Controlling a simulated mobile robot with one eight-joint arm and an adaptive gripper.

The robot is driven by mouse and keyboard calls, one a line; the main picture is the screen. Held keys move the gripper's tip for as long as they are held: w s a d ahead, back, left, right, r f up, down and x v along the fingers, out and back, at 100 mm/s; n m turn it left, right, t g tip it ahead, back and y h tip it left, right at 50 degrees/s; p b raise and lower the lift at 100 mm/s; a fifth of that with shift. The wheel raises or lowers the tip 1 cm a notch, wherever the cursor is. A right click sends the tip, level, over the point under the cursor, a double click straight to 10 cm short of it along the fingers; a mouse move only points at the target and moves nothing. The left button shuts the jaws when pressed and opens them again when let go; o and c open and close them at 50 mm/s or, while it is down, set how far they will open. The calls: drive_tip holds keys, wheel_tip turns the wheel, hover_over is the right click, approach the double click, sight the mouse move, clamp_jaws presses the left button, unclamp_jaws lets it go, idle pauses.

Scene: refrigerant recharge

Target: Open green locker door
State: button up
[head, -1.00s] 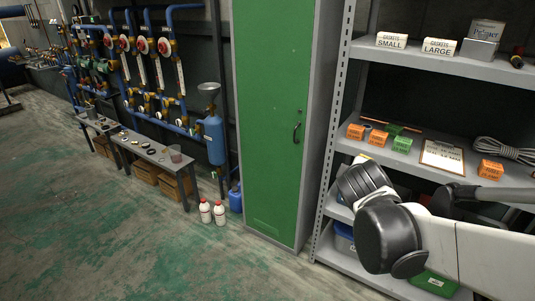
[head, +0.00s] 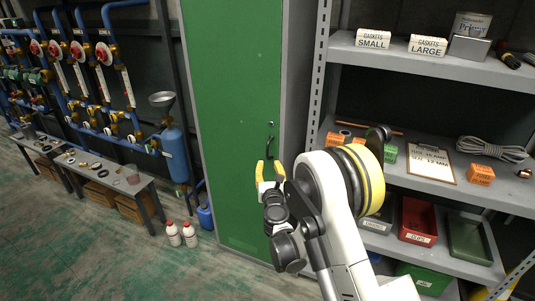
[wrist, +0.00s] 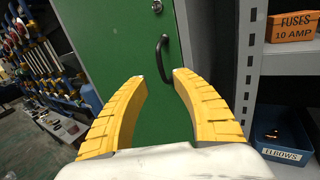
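The green locker door (head: 232,95) stands closed in the middle of the head view. Its dark handle (head: 270,149) is near the door's right edge, and a small lock sits above it. My gripper (head: 269,169) is open, with its yellow fingertips just below and in front of the handle. In the wrist view the black curved handle (wrist: 163,58) shows ahead, between and just beyond the open fingertips (wrist: 158,78). Nothing is between the fingers, and I see no contact with the handle.
A grey shelf rack (head: 315,110) stands right of the locker, with gasket boxes, orange boxes, a clipboard (head: 428,163) and bins. Left are a blue tank (head: 174,153), a bench (head: 110,178) and two white bottles (head: 181,234). The floor at lower left is clear.

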sight(267, 153)
drive_tip(key=w, duration=0.3)
drive_tip(key=w+b, duration=0.1)
drive_tip(key=w, duration=0.1)
drive_tip(key=w+a+b, duration=0.1)
drive_tip(key=w, duration=0.2)
drive_tip(key=shift+w, duration=0.35)
drive_tip(key=shift+a, duration=0.1)
clamp_jaws()
